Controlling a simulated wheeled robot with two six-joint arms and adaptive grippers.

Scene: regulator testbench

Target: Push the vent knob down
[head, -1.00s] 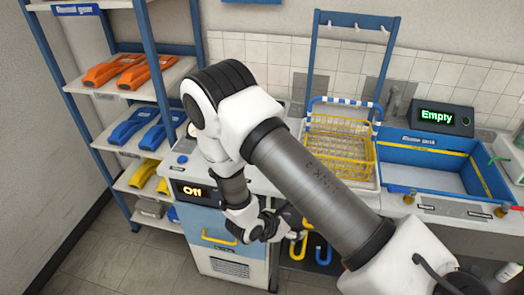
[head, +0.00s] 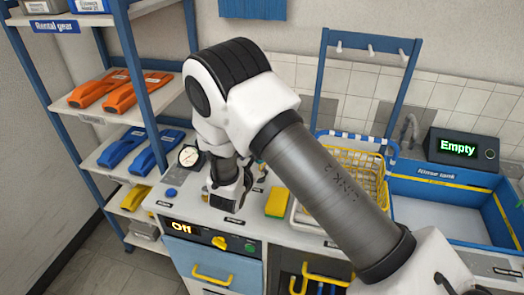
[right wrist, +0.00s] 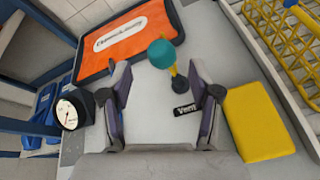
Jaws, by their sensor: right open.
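The vent knob (right wrist: 163,54) is a teal ball on a yellow stem with a dark base, seen in the right wrist view. A black "Vent" label (right wrist: 185,111) lies beside its base. My right gripper (right wrist: 158,76) is open and empty, its two fingers spread, with the knob beyond and between the fingertips in that view. I cannot tell the exact gap between them. In the head view my right gripper (head: 228,192) points down over the bench top, and my arm hides much of the area behind it. My left gripper is not in view.
A pressure gauge (right wrist: 70,110) stands to the left, an orange mat (right wrist: 135,40) behind the knob, and a yellow sponge (right wrist: 258,121) to the right. A yellow wire basket (right wrist: 287,45) is farther right.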

